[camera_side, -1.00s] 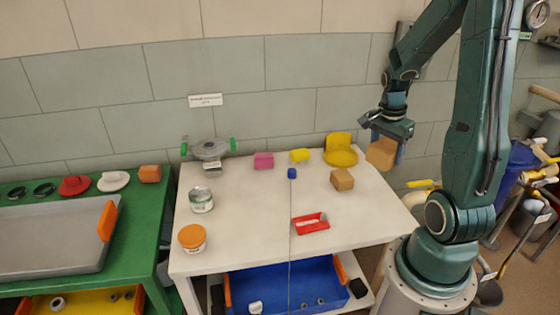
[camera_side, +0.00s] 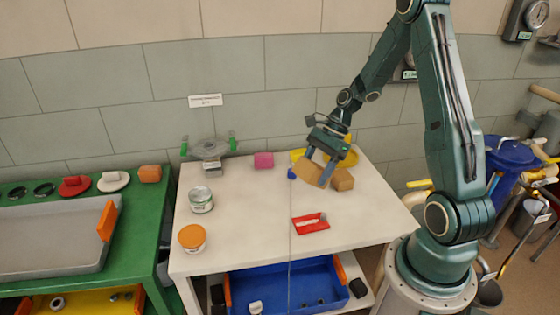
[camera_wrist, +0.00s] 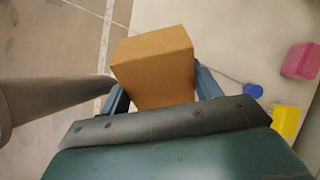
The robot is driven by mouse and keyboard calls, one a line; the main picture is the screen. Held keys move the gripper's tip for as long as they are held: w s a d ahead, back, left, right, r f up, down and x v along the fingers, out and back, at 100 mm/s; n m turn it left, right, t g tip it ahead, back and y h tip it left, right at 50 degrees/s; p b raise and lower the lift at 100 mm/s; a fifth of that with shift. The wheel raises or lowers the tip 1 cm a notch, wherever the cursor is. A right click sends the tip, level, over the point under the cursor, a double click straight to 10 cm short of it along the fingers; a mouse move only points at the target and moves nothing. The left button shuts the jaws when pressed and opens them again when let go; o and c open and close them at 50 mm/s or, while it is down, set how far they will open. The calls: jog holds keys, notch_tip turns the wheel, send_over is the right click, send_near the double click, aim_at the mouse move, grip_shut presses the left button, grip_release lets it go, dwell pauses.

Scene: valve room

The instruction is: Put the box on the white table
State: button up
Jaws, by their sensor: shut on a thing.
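My gripper (camera_side: 321,167) is shut on a tan cardboard box (camera_side: 308,171), which is tilted and held over the back right part of the white table (camera_side: 250,220). In the wrist view the box (camera_wrist: 155,65) sits between the two fingers of my gripper (camera_wrist: 160,92). From the side view I cannot tell for sure whether the box touches the tabletop. A second tan box (camera_side: 343,180) rests on the white table just right of the held one.
A blue piece (camera_side: 291,173) and a pink block (camera_side: 264,160) are left of the held box. A yellow object (camera_side: 349,157) is behind it, partly hidden. The middle is clear.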

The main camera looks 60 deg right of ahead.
jog(key=w+a+r+m+t+y, duration=0.55)
jog(key=w+a+t, duration=0.4)
jog(key=a, duration=0.25)
send_over(262, 227)
jog(key=shift+n, duration=0.45)
notch_tip(262, 227, down, 16)
jog(key=shift+r, duration=0.2)
jog(key=shift+f, duration=0.1)
jog(key=shift+f, duration=1.8)
jog(key=shift+f, duration=0.15)
jog(key=o, duration=1.2)
jog(key=shift+f, duration=0.1)
